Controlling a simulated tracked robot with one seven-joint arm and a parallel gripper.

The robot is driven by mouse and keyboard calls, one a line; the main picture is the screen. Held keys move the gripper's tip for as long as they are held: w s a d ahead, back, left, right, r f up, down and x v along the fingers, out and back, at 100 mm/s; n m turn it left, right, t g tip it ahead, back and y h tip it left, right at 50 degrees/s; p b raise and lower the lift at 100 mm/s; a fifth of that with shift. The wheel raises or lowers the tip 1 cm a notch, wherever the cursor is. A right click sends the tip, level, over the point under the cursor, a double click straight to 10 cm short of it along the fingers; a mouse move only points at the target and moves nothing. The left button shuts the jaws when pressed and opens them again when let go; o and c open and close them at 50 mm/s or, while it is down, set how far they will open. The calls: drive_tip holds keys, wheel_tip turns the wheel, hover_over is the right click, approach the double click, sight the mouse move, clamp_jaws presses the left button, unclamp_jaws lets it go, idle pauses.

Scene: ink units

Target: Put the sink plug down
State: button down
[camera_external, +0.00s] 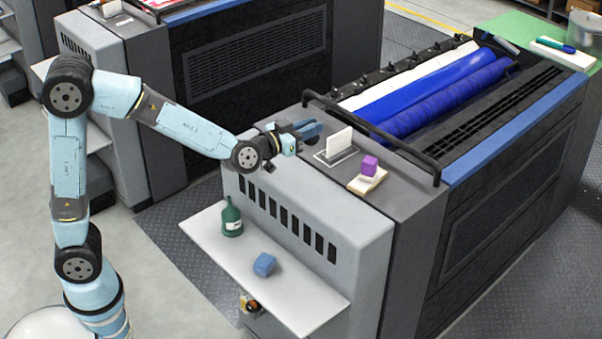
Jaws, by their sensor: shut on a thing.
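My gripper (309,131) reaches from the left over the grey top of the near press unit, with its blue fingers pointing right. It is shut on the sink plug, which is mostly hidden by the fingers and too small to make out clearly. I cannot tell whether the plug touches the surface below. A white upright card-like piece (339,143) on a dark-edged plate stands just right of the fingertips.
A purple block (369,166) rests on a pale pad right of the white piece. A black rail (372,133) runs behind.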

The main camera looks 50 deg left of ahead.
drive_tip(key=w+a+r+m+g+h, duration=0.2)
drive_tip(key=a+m+h, duration=0.3)
drive_tip(key=a, duration=1.1)
drive_tip(key=s+a+f+m+g+h, duration=0.1)
drive_tip(key=s+a+f+g+h, duration=0.2)
drive_tip(key=a, duration=0.4)
drive_tip(key=s+a+f+m+h, duration=0.2)
drive_tip(key=s+a+f+h, duration=0.1)
drive_tip(key=s+a+f, duration=0.4)
drive_tip(key=w+f, duration=0.2)
drive_tip(key=w, duration=0.2)
drive_tip(key=w+a+f, duration=0.1)
drive_tip(key=w+f, duration=0.1)
drive_tip(key=w, duration=0.3)
drive_tip(key=w+f, duration=0.3)
drive_tip(key=w, duration=0.2)
drive_tip(key=shift+w+a, duration=0.1)
drive_tip(key=shift+a, duration=0.3)
drive_tip(key=shift+w+f, duration=0.35)
drive_tip(key=shift+f, duration=0.1)
wheel_tip(320, 180, down, 3)
drive_tip(key=shift+r, duration=0.1)
